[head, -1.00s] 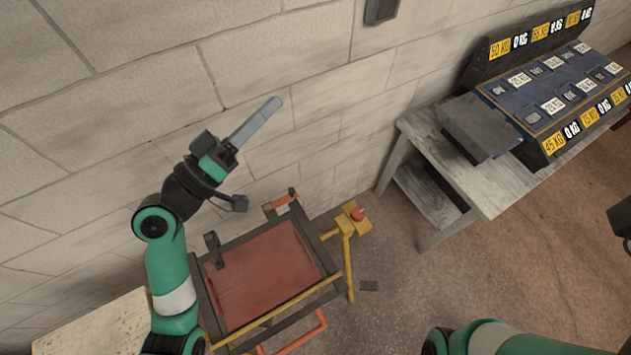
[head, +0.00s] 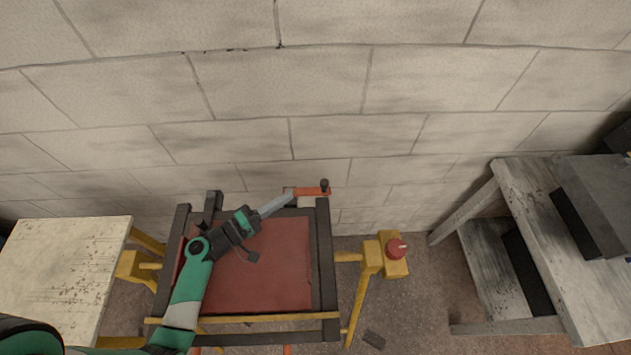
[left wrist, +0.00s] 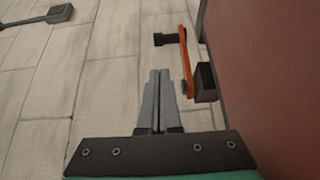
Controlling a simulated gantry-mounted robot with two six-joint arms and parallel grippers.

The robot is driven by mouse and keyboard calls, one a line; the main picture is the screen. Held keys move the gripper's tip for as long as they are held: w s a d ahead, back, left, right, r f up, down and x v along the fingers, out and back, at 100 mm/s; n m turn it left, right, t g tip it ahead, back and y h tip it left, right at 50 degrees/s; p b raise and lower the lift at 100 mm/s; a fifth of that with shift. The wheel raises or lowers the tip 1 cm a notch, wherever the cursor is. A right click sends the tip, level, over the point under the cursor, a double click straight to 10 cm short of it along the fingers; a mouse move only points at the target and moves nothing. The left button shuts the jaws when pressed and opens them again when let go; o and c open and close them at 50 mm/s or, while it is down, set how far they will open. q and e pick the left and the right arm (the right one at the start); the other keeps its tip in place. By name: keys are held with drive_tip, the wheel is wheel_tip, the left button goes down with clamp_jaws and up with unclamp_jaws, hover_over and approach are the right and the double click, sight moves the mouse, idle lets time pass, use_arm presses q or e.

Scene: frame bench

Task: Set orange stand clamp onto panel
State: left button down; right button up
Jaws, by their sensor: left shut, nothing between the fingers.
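The red panel (head: 285,265) lies in a dark frame (head: 325,255) on a yellow-legged stand. The orange clamp (head: 308,191) sits at the frame's far right corner, with its black knob (head: 324,185) off the panel's surface. In the left wrist view the orange clamp (left wrist: 186,62) runs beside the red panel (left wrist: 265,80), its knob (left wrist: 164,39) pointing away from it. My left gripper (head: 290,198) is shut and empty, reaching over the panel with its tips close to the clamp's left end. In the left wrist view its fingers (left wrist: 157,75) are together, left of the clamp. Whether they touch it is unclear.
A black upright piece (head: 212,203) stands at the frame's far left corner. A pale table (head: 65,265) is at left, a grey bench (head: 540,240) at right, and a block wall (head: 290,90) behind.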

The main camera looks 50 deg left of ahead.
sight(314, 188)
use_arm(q)
drive_tip(key=w, duration=1)
drive_tip(key=shift+w+d+b, duration=0.1)
drive_tip(key=shift+d+b, duration=0.25)
drive_tip(key=shift+d, duration=0.1)
